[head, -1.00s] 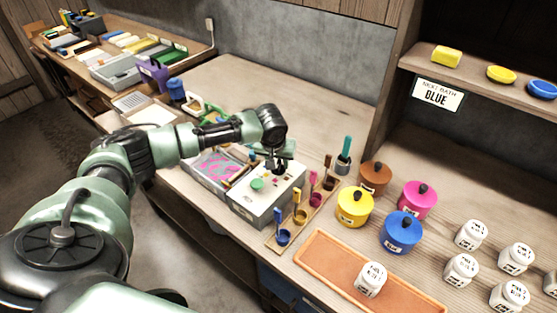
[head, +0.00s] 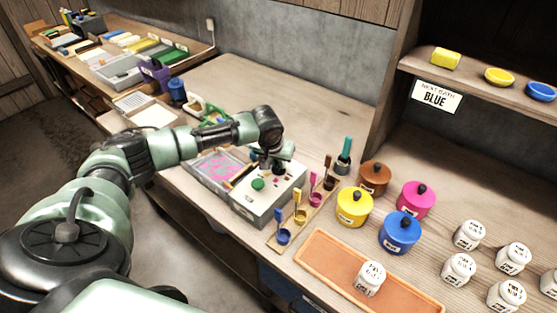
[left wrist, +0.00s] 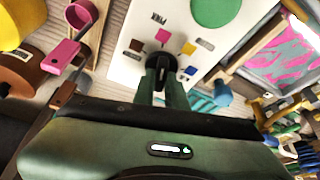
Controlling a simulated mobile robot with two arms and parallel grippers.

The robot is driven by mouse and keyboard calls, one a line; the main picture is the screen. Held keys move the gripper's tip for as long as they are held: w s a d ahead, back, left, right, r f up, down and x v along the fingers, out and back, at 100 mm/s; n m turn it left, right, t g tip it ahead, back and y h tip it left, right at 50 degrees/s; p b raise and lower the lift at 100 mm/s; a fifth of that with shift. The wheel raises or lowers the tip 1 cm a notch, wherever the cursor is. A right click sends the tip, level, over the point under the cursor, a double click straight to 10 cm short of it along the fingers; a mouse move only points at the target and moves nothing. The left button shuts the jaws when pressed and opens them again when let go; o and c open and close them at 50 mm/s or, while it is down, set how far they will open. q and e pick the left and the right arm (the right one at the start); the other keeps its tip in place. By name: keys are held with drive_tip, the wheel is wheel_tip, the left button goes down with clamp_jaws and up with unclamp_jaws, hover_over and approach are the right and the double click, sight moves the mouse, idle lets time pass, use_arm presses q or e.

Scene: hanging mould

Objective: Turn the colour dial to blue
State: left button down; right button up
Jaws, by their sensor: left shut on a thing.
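The colour dial is a small dark knob (left wrist: 162,61) on the pale top of a control box (head: 257,207). Pink (left wrist: 162,36), yellow (left wrist: 188,48), brown (left wrist: 136,45) and blue (left wrist: 191,70) patches lie around it. My left gripper (left wrist: 163,72) is shut on the dial from above; in the head view the hand stands over the box. The fingers cover part of the knob, and I cannot tell which patch it points to. A green button (head: 258,184) is on the box, and it shows in the left wrist view. My right gripper is out of view.
A sign (head: 437,95) reads "NEXT BATH BLUE". A tray with pink marbling (head: 215,168) adjoins the box on the left. A rack of colour cups (head: 300,217), lidded pots (head: 400,232) and white jars stand to the right.

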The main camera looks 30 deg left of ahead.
use_arm(q)
drive_tip(key=shift+r+m+h+p, duration=0.15)
drive_tip(key=shift+m+h+p, duration=0.15)
drive_tip(key=shift+m+p, duration=0.35)
drive_tip(key=shift+a+m+h, duration=0.1)
drive_tip(key=shift+m+h, duration=0.3)
drive_tip(key=shift+m, duration=0.55)
drive_tip(key=shift+m+h, duration=0.3)
drive_tip(key=shift+m, duration=0.6)
drive_tip(key=shift+f+m+h, duration=0.2)
drive_tip(key=shift+m+h, duration=0.2)
drive_tip(key=shift+m, duration=0.5)
drive_tip(key=m+b, duration=0.1)
drive_tip(key=m, duration=0.1)
drive_tip(key=shift+w+a+m+h+b, duration=0.1)
drive_tip(key=shift+m+h+b, duration=0.2)
drive_tip(key=shift+m+h, duration=0.1)
drive_tip(key=m+g+h+b, duration=0.1)
drive_tip(key=m+b, duration=0.2)
drive_tip(key=shift+f+m, duration=0.1)
drive_tip(key=shift+m, duration=0.2)
drive_tip(key=m+g+b, duration=0.1)
drive_tip(key=m+b, duration=0.1)
drive_tip(key=m, duration=0.1)
drive_tip(key=shift+w+g+h+b, duration=0.1)
drive_tip(key=shift+g+h+b, duration=0.2)
drive_tip(key=shift+m+g+b, duration=0.4)
drive_tip(key=shift+m+b, duration=0.35)
drive_tip(key=shift+m, duration=0.35)
drive_tip(key=shift+r, duration=0.2)
